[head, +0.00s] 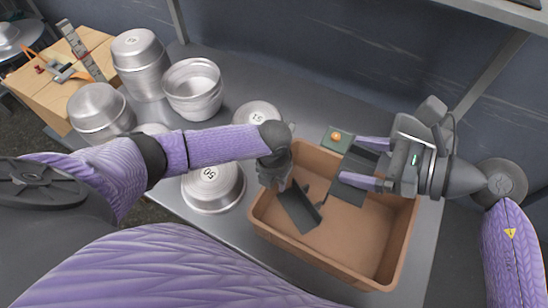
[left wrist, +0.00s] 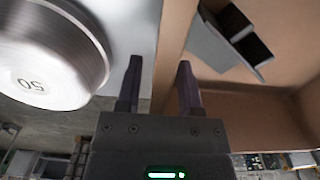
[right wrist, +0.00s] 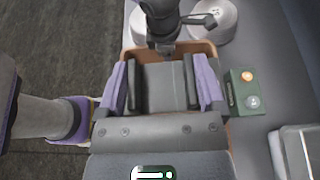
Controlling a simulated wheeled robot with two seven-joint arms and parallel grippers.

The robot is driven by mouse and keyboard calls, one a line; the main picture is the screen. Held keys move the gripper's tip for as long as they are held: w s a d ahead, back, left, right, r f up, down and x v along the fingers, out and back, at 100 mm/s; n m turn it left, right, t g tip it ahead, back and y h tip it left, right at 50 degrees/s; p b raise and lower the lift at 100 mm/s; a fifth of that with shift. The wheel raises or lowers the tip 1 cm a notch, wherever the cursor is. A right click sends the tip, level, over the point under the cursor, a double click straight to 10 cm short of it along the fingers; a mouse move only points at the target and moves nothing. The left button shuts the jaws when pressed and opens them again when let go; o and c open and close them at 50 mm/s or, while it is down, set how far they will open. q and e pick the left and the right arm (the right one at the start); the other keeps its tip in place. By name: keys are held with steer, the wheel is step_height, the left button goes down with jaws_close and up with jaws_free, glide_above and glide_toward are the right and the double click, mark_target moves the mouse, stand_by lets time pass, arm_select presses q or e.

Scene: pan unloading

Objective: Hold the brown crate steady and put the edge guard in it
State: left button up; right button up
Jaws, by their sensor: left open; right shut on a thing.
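The brown crate (head: 388,263) stands on the grey table. My left gripper (left wrist: 158,85) is open at the crate's left wall, with the wall's rim (left wrist: 176,35) between its fingers; it also shows in the head view (head: 276,178). My right gripper (head: 364,163) is over the crate's back right part, shut on a dark grey edge guard (right wrist: 165,88). The held piece also shows below the fingers in the head view (head: 347,190). A similar dark angled piece (head: 300,209) shows inside the crate near my left gripper; it appears in the left wrist view too (left wrist: 222,45).
A green box with an orange knob (head: 337,138) is just behind the crate. Several metal pans (head: 213,187) stand left of it, some stacked (head: 140,64). A cardboard box with tools (head: 40,88) is at the far left. A wall bounds the table's back.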

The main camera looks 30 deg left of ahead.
arm_select(q)
steer(key=shift+c, duration=0.3)
jaws_close()
stand_by(1.1)
